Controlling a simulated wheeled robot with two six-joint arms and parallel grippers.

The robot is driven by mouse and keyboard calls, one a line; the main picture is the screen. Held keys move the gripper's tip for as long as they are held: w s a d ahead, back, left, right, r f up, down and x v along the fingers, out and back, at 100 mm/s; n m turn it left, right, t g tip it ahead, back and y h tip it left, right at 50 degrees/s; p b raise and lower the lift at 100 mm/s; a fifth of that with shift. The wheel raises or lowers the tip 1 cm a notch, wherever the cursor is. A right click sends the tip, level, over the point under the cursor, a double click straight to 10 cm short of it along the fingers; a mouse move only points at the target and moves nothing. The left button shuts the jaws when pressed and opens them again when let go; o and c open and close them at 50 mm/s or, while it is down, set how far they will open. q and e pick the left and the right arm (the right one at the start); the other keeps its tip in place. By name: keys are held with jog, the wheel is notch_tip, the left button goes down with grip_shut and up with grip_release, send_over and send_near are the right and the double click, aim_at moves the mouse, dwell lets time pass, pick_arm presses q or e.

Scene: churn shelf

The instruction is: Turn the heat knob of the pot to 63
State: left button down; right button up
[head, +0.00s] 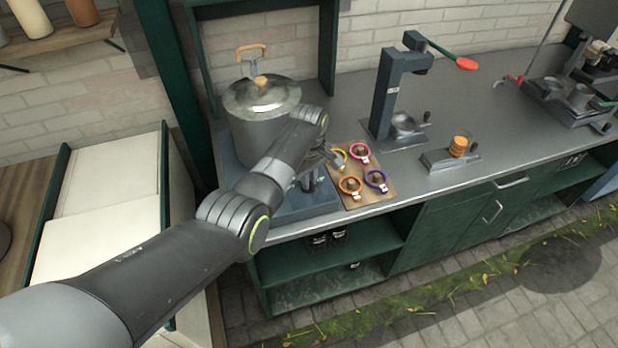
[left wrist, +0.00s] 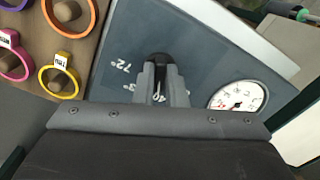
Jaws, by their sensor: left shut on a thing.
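The steel pot (head: 255,128) stands with its lid on a blue-grey heater base (head: 292,209) at the left end of the counter. My left arm reaches across the front of the pot, and its gripper (head: 310,183) is down at the base. In the left wrist view my left gripper (left wrist: 160,88) is shut on the dark heat knob (left wrist: 160,59). A white "72°" mark shows left of the knob; other marks are partly hidden by the fingers. A round white gauge (left wrist: 238,97) with a red needle sits to the right. My right gripper is not in view.
A wooden board (head: 374,191) with several coloured rings lies close to the right of the base. A dark press (head: 384,100) with a red-tipped lever stands farther right. A small stand with orange discs (head: 459,146) is near the counter's front edge.

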pick_arm(q)
jog(key=shift+r, duration=0.1)
jog(key=m+p, duration=0.2)
jog(key=m, duration=0.1)
jog(key=shift+a+m, duration=0.1)
jog(key=shift+m, duration=0.3)
jog(key=shift+m+p, duration=0.5)
jog(key=shift+m, duration=2)
jog(key=c, duration=1.5)
grip_release()
